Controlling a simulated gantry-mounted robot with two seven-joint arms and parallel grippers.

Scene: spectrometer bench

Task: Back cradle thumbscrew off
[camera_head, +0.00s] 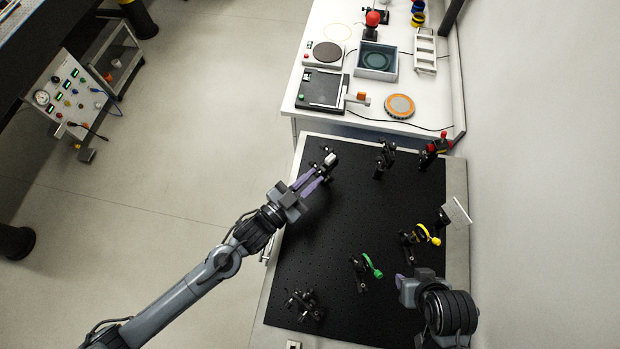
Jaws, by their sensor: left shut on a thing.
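A small black mount with a pale grey cylindrical top (330,160) stands near the back left of the black breadboard (330,240); it looks like the back cradle. My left gripper (320,177) reaches it from the front left, with its purple fingers close together at the mount. It is shut on a small part there that appears to be the back cradle thumbscrew; the fingers mostly hide it. My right gripper (402,281) is at the lower right over the board.
Black posts (384,158), a red-knobbed mount (436,150), a yellow-ringed mount (422,236), a green-ringed mount (366,270) and a dark mount (303,304) stand on the board. A white bench (385,115) with instruments adjoins the back. The board's middle is clear.

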